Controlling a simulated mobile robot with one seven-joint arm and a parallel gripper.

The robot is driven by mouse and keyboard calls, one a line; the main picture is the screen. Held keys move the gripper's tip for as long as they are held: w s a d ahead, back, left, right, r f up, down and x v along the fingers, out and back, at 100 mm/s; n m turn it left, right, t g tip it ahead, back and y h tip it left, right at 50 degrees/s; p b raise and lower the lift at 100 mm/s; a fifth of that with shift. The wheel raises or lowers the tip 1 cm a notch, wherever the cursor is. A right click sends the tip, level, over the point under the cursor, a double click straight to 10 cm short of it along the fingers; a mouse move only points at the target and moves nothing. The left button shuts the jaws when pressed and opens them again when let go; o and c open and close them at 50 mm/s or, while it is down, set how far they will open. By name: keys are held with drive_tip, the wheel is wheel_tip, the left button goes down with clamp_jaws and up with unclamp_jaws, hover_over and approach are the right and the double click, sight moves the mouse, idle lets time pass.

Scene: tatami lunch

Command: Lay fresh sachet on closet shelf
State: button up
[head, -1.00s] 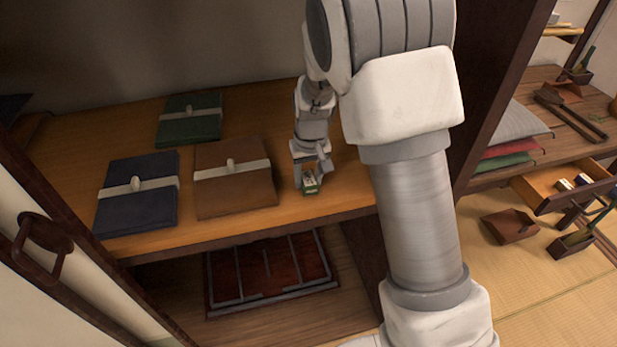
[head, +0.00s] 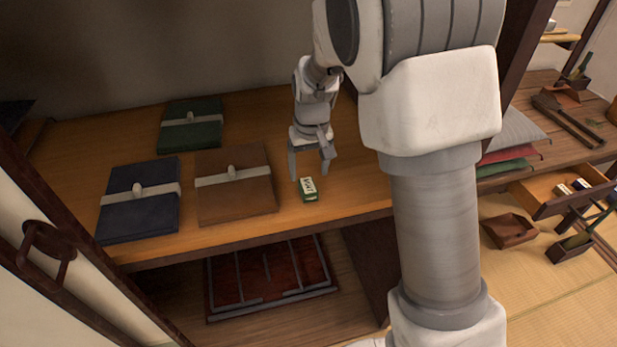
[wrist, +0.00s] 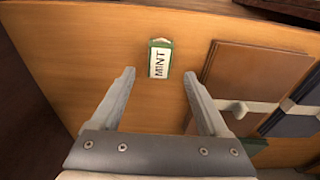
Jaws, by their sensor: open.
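A small green and white sachet (head: 308,189) lies flat on the wooden closet shelf (head: 340,190), near its front edge and to the right of the brown folder. In the wrist view the sachet (wrist: 160,58) shows the word MINT and lies beyond the fingertips, between their lines. My gripper (head: 309,177) is open and empty, just above and behind the sachet. In the wrist view its two fingers (wrist: 159,72) stand wide apart, and neither touches the sachet.
Brown (head: 235,194), navy (head: 139,212) and green (head: 190,133) banded folders lie on the shelf to the left. A dark red tray (head: 270,275) sits on the level below. At right, an open drawer (head: 560,190) holds small packets. The shelf around the sachet is clear.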

sight(310, 190)
drive_tip(key=s+d+r+m+t, duration=0.1)
drive_tip(key=s+d+r, duration=0.2)
drive_tip(key=s+r, duration=0.4)
drive_tip(key=s+d+r+t, duration=0.1)
drive_tip(key=s+d+r, duration=0.3)
drive_tip(key=r, duration=0.6)
drive_tip(key=s+d+r+m+t, duration=0.1)
drive_tip(key=s+d+t, duration=0.1)
drive_tip(key=s, duration=1.2)
drive_tip(key=shift+d+r+p, duration=0.2)
drive_tip(key=shift+d+p, duration=0.25)
drive_tip(key=shift+d, duration=0.1)
wheel_tip(310, 190, up, 9)
drive_tip(key=p, duration=0.8)
drive_tip(key=shift+p, duration=0.4)
drive_tip(key=shift+f, duration=0.25)
drive_tip(key=c, duration=0.4)
drive_tip(key=shift+d, duration=0.2)
drive_tip(key=shift+c, duration=0.2)
